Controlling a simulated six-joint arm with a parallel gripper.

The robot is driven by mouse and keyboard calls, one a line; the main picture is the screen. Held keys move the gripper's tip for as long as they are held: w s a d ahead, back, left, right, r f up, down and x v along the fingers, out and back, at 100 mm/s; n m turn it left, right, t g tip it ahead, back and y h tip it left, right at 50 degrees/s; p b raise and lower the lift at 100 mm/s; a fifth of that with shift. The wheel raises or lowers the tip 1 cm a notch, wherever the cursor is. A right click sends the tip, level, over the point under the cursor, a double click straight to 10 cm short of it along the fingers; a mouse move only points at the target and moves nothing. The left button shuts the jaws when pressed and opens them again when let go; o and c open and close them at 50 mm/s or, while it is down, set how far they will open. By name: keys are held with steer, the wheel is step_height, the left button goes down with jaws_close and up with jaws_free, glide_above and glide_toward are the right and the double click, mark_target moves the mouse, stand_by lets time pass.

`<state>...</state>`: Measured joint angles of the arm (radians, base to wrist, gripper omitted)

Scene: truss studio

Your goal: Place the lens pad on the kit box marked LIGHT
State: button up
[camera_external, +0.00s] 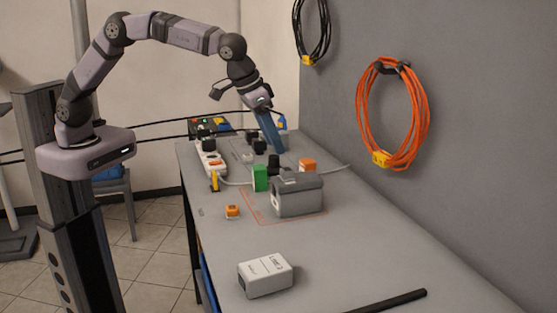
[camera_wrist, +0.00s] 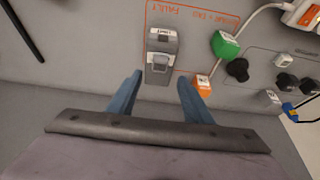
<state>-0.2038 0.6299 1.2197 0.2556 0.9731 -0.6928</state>
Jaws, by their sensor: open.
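My gripper (camera_external: 273,140) hangs over the far part of the bench, its blue fingers pointing down. In the wrist view the two fingers (camera_wrist: 160,78) are apart, with nothing held between them. A grey box (camera_external: 297,195) stands inside a red outline on the bench; in the wrist view it (camera_wrist: 161,48) lies just beyond the fingertips and carries small white labels. A white box (camera_external: 265,276) with printed lettering sits at the near end. I cannot read either box's marking surely. No part is clearly recognisable as the lens pad.
A green block (camera_external: 261,178), an orange block (camera_external: 307,165) and a smaller orange cube (camera_external: 232,211) stand around the grey box. A power strip (camera_external: 209,160) and black plugs are farther back. A black rod (camera_external: 391,301) lies near. The bench is clear around the white box.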

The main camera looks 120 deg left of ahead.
steer(key=shift+v, duration=1.8)
steer(key=s+d+f+m+g+h, duration=0.1)
steer(key=s+d+f+m, duration=0.2)
steer(key=s, duration=0.8)
steer(key=s+d+f+m+g+h, duration=0.1)
steer(key=s+d+f+m, duration=0.2)
steer(key=s+d+f, duration=0.3)
steer(key=s+d+f+m+g+h, duration=0.1)
steer(key=s+d+f+m, duration=0.2)
steer(key=s+d, duration=0.4)
steer(key=s+f, duration=0.1)
steer(key=s, duration=0.8)
steer(key=shift+f, duration=0.3)
